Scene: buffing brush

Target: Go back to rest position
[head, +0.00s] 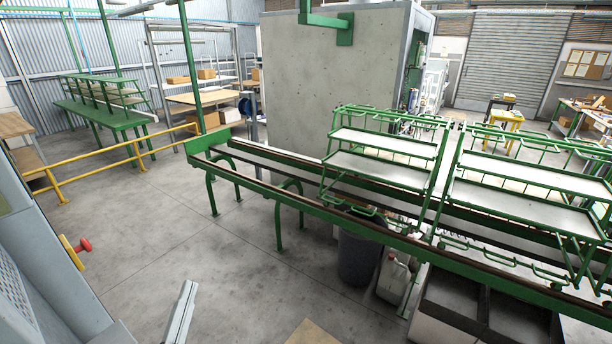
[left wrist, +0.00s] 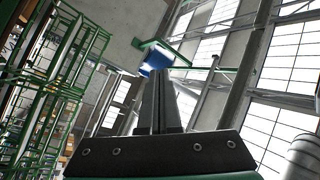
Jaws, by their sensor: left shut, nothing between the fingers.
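My left gripper (left wrist: 158,80) shows in the left wrist view, its two dark fingers side by side and touching, shut with nothing between them. They point up toward the wall and windows. Behind the fingertips is a blue object (left wrist: 156,60), too small to identify. In the head view a pale grey bar (head: 182,314) rises from the bottom edge; I cannot tell which part it is. I cannot make out a buffing brush in either view. My right gripper is in neither view.
A green rail conveyor (head: 285,195) with green racks (head: 385,155) crosses the right side. A dark bin (head: 360,260) and a white jug (head: 393,278) stand under it. A grey cabinet with a red knob (head: 84,244) is at left. The concrete floor (head: 150,235) between is clear.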

